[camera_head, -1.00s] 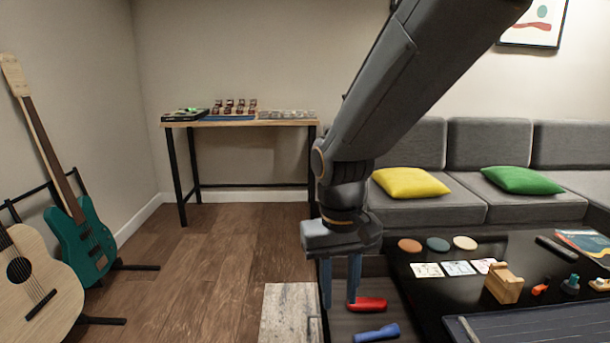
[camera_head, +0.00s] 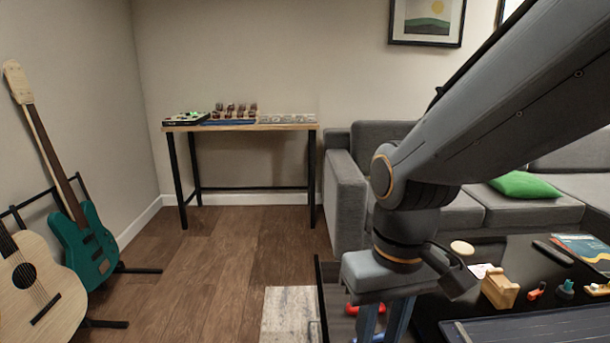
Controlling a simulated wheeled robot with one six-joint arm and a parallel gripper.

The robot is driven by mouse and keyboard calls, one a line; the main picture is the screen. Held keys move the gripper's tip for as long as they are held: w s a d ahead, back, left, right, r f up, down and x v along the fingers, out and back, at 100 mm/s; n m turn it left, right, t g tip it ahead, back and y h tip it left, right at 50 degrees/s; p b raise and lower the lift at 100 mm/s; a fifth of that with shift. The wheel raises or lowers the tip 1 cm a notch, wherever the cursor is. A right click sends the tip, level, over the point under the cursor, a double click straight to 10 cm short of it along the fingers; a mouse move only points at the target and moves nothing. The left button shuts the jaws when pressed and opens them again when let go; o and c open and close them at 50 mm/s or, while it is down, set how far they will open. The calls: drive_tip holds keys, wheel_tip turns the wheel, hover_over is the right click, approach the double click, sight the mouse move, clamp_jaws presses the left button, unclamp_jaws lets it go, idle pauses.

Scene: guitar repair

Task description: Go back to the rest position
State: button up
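My gripper (camera_head: 384,318) points down over the left part of the black coffee table at the lower right. Its two blue fingers stand apart with nothing seen between them. A red object (camera_head: 352,309) lies behind and beside the fingers, mostly hidden. A little blue (camera_head: 354,340) shows at the bottom edge. My arm reaches in from the upper right and hides much of the sofa and the table's far left part.
The coffee table (camera_head: 522,250) holds a wooden block stand (camera_head: 499,288), a cream disc (camera_head: 462,248) and several small items. A grey sofa (camera_head: 347,191) stands behind. A workbench (camera_head: 262,127) stands at the wall. Guitars (camera_head: 88,247) stand left. The floor between is clear.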

drive_tip(key=d+r+m+p, duration=0.2)
drive_tip(key=d+r+p, duration=0.6)
drive_tip(key=p, duration=0.8)
drive_tip(key=shift+s+d+r+m+h, duration=0.2)
drive_tip(key=shift+d+r+m+h, duration=0.15)
drive_tip(key=shift+r, duration=0.5)
